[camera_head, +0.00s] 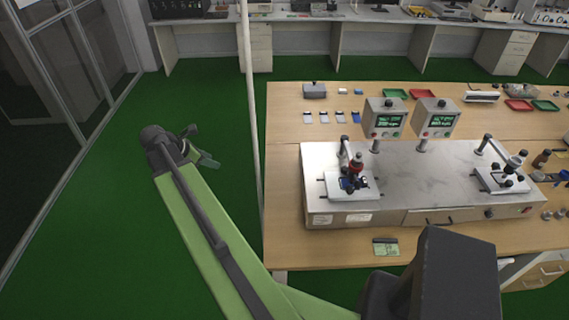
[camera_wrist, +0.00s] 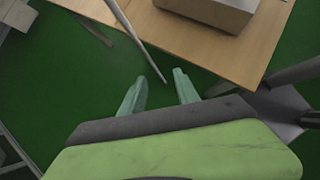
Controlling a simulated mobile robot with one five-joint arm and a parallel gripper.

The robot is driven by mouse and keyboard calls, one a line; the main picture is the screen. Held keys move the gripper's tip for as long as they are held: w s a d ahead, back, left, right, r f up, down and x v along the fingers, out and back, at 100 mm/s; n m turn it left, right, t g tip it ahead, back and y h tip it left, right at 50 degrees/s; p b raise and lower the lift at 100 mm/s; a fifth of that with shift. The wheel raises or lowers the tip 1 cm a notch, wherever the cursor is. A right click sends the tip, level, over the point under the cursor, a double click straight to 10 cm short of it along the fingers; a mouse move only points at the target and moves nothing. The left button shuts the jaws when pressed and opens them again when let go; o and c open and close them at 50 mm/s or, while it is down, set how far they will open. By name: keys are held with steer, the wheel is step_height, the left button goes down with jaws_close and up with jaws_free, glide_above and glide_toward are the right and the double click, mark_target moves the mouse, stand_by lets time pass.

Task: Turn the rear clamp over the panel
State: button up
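A silver test machine (camera_head: 430,185) stands on the wooden table in the head view. Its left fixture (camera_head: 350,183) has a light plate with dark and red clamp parts on it. Its right fixture (camera_head: 503,178) has a similar plate with black-knobbed parts. The pieces are too small to tell which clamp is the rear one or how it is turned. My gripper (camera_head: 203,158) is left of the table, over the green floor, far from both fixtures. In the wrist view, my gripper (camera_wrist: 159,84) has its two greenish fingers apart with nothing between them. A corner of the machine (camera_wrist: 215,8) shows there too.
A thin pale pole (camera_head: 250,110) stands between my gripper and the wooden table (camera_head: 285,235). Two display boxes (camera_head: 384,118) (camera_head: 435,118) rise behind the machine. Small trays (camera_head: 395,93) lie at the back. A small meter (camera_head: 386,247) lies on the front edge. Glass partition at left.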

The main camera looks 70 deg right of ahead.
steer(key=s+d+m+g, duration=0.3)
steer(key=s+d, duration=1.1)
steer(key=s, duration=0.1)
steer(key=m+g+y, duration=0.2)
steer(key=m, duration=0.1)
glide_toward(345, 168)
steer(key=shift+t, duration=0.3)
steer(key=b+x, duration=0.7)
steer(key=b, duration=0.5)
steer(key=shift+s+f+b, duration=0.15)
steer(key=shift+b, duration=0.25)
steer(key=shift+s+d+f, duration=0.25)
steer(key=shift+s, duration=0.15)
jaws_close()
